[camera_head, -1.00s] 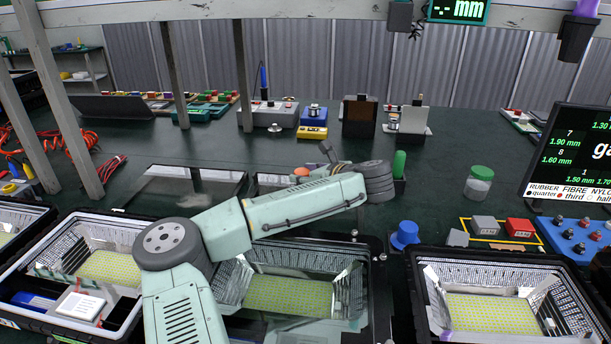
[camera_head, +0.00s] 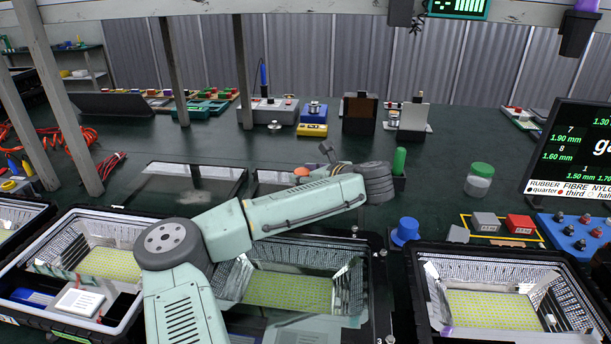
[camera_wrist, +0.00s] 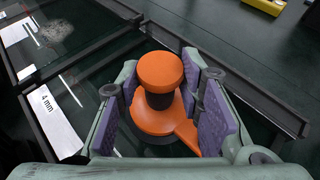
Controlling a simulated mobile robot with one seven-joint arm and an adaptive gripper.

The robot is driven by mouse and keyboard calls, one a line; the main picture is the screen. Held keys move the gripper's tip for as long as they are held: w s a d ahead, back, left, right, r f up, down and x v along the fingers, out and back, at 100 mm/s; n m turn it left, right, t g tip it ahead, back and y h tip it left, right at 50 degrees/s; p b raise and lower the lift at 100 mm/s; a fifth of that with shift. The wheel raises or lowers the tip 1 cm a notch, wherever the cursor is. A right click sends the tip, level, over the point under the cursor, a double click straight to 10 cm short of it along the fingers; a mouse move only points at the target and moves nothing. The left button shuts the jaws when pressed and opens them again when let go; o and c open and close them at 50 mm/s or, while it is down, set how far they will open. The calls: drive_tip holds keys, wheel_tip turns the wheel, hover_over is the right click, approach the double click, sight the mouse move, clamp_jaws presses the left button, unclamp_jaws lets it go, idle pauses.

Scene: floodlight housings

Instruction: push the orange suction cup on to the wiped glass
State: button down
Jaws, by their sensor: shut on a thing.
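The orange suction cup (camera_wrist: 158,100) has a round knob, a dark neck, a wide base and a side tab. It stands between the purple pads of my gripper (camera_wrist: 166,108), which is shut on it. A bit of its orange top (camera_head: 301,172) shows past my arm in the head view. Below it is a dark framed glass pane (camera_wrist: 92,88) with a white "4 mm" label; I cannot tell whether the cup's underside touches it. Another pane (camera_head: 190,183), with a whitish smudge, lies to the left. My gripper is mostly hidden behind my arm in the head view.
Floodlight housings stand in front, including a middle one (camera_head: 290,290) under my arm and a right one (camera_head: 500,262). A blue knob (camera_head: 406,232), a green-lidded jar (camera_head: 480,180) and a monitor (camera_head: 570,160) are to the right.

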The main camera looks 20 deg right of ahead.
drive_tip(key=shift+s+f, duration=0.1)
drive_tip(key=shift+f, duration=0.3)
idle(1.1)
drive_tip(key=shift+r, duration=0.15)
drive_tip(key=shift+r+p, duration=2.55)
drive_tip(key=shift+r, duration=0.7)
